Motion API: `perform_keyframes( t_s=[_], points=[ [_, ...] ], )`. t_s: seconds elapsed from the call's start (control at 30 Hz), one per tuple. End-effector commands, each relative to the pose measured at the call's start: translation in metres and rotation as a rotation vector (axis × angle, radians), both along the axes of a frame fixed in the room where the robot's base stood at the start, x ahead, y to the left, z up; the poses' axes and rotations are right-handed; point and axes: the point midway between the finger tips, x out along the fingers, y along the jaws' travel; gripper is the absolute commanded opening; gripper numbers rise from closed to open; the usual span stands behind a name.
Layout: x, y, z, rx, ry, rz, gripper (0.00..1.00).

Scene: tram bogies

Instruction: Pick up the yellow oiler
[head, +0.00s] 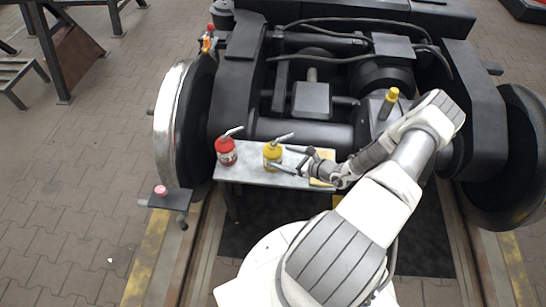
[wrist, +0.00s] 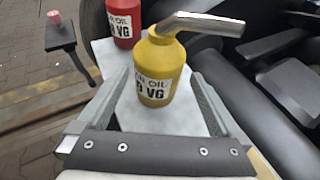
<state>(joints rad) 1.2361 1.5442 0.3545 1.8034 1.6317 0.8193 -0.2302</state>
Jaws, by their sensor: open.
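The yellow oiler (head: 272,153) stands upright on a small grey table (head: 240,174), with its metal spout pointing up and to the right. In the wrist view the yellow oiler (wrist: 158,75) shows a white label and stands between and just beyond the two fingers. My gripper (head: 289,161) is open and empty, at the right of the oiler in the head view. In the wrist view my gripper (wrist: 160,95) has one finger on each side of the oiler's lower body. I cannot tell whether either finger touches it.
A red oiler (head: 226,152) stands left of the yellow one, also in the wrist view (wrist: 124,22). The black bogie frame (head: 305,131) lies right behind the table.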

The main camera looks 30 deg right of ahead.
Motion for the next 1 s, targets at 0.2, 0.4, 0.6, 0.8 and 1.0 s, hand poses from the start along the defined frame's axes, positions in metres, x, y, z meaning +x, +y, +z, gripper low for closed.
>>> perform_keyframes(
  t_s=[0.2,0.4,0.6,0.8,1.0],
  points=[
    [0.010,0.005,-0.005,0.000,0.000,-0.001,1.00],
    [0.032,0.019,-0.017,0.002,0.000,0.001,1.00],
    [0.046,0.025,-0.022,-0.001,0.001,-0.001,1.00],
    [0.046,0.025,-0.021,-0.001,0.001,-0.001,0.91],
    [0.046,0.024,-0.021,-0.001,0.001,-0.001,0.55]
  ],
)
